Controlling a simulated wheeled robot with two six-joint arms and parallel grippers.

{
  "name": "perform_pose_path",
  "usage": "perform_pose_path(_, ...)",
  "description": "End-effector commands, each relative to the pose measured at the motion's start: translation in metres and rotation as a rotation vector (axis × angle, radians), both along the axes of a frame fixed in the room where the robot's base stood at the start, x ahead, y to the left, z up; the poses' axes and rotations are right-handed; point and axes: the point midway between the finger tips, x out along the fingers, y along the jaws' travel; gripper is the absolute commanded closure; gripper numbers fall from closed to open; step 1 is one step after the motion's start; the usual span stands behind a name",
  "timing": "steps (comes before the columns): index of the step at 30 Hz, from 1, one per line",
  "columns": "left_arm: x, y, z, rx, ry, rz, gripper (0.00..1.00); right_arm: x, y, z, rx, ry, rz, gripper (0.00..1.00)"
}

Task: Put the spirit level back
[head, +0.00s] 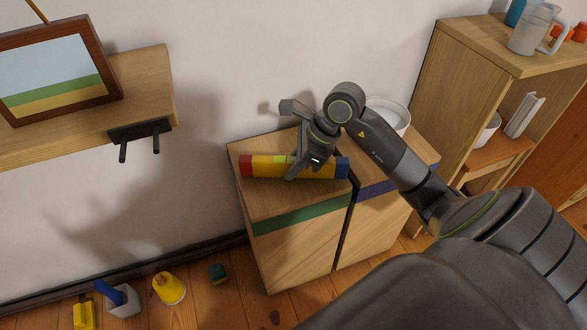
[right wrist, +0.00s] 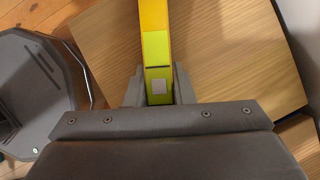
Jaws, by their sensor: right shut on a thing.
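The spirit level (head: 265,167) is a yellow bar with a red left end, a blue right end and a lime-green vial section. It lies level at the top of the left wooden cabinet (head: 280,205), the one with a green stripe; I cannot tell whether it touches the top. My right gripper (head: 303,170) is shut on the level right of its middle, hiding part of it. In the right wrist view the level (right wrist: 156,50) runs up from between the fingers (right wrist: 159,90). My left gripper is in neither view.
A wall shelf (head: 150,85) at left carries a framed picture (head: 52,72) and has two dark pegs (head: 140,142) under its edge. A second cabinet (head: 370,220) with a blue stripe holds a white bowl (head: 388,114). Several small items, including a yellow one (head: 168,288), lie on the floor.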

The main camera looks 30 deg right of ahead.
Motion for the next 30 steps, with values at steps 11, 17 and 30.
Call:
perform_pose_path(11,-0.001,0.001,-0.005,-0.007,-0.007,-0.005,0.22,0.000,0.000,-0.008,0.000,-0.002,0.001,0.98)
perform_pose_path(17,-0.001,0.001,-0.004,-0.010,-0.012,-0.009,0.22,0.000,0.000,-0.008,-0.001,-0.001,0.000,0.59)
perform_pose_path(30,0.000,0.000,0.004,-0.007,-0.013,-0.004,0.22,0.000,-0.001,-0.001,-0.002,-0.001,0.000,0.56)
